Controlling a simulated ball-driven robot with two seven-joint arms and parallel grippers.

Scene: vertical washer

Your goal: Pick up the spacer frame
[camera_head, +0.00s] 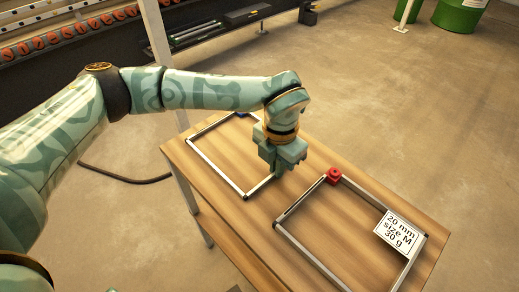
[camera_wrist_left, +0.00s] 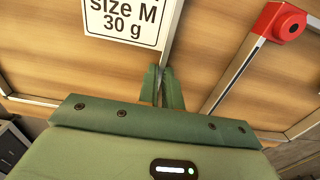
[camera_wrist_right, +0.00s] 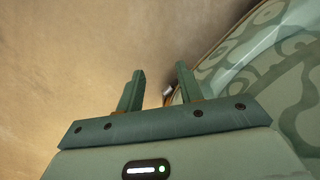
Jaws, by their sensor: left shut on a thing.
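Two thin grey rectangular frames lie on a wooden table. The left spacer frame (camera_head: 211,165) has a dark blue corner piece (camera_head: 241,114) at its far end. The right spacer frame (camera_head: 305,250) has a red corner block (camera_head: 334,175) and a white label (camera_head: 398,232) reading 20 mm, size M, 30 g. My left gripper (camera_head: 277,172) is shut on the right-hand bar of the left frame. In the left wrist view the fingers (camera_wrist_left: 163,88) pinch this bar beside a white label (camera_wrist_left: 130,20); the red block (camera_wrist_left: 281,22) is apart, to the right. My right gripper (camera_wrist_right: 158,88) is open and empty.
The wooden table (camera_head: 340,160) has bare wood around both frames. A dark cable (camera_head: 120,178) lies on the floor at left. Dark shelving stands at the back left, and green drums (camera_head: 459,15) at the back right. Floor is open to the right.

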